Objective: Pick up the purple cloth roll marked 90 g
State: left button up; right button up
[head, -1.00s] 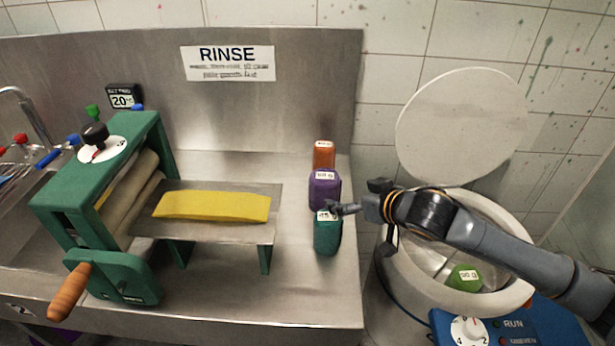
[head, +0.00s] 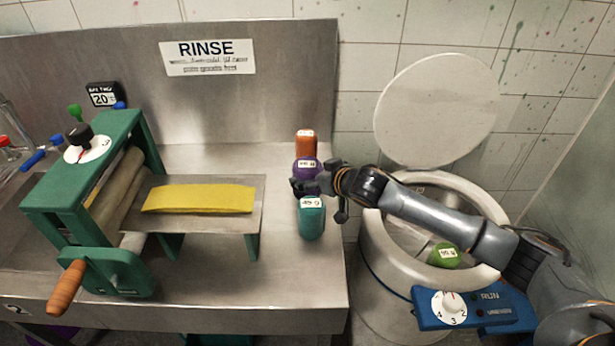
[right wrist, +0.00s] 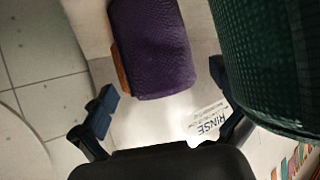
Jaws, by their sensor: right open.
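The purple cloth roll (head: 304,166) stands on the steel counter between an orange roll (head: 306,141) behind it and a teal roll (head: 311,221) in front. Its label is too small to read surely. My right gripper (head: 319,191) is open at the purple roll, coming from the right and hiding its lower part. In the right wrist view, the purple roll (right wrist: 155,50) shows beyond and between the open fingers (right wrist: 162,88), with no clear contact. The teal roll (right wrist: 275,65) is close beside the right-hand finger there. My left gripper is not in view.
A green roller press (head: 95,190) with a yellow cloth (head: 198,199) on its tray stands left. At right is an open round drum (head: 377,240) with a green roll (head: 444,254) inside. Bare counter lies in front of the teal roll.

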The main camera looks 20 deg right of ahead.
jog(key=shift+x, duration=1.4)
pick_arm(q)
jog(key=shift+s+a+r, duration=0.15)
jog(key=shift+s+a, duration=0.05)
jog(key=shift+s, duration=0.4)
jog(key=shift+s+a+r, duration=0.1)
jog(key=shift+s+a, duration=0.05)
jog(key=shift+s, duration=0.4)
pick_arm(e)
jog(key=c, duration=0.9)
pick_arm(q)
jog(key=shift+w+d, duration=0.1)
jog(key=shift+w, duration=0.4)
pick_arm(e)
jog(key=shift+r, duration=0.1)
jog(key=c, duration=0.6)
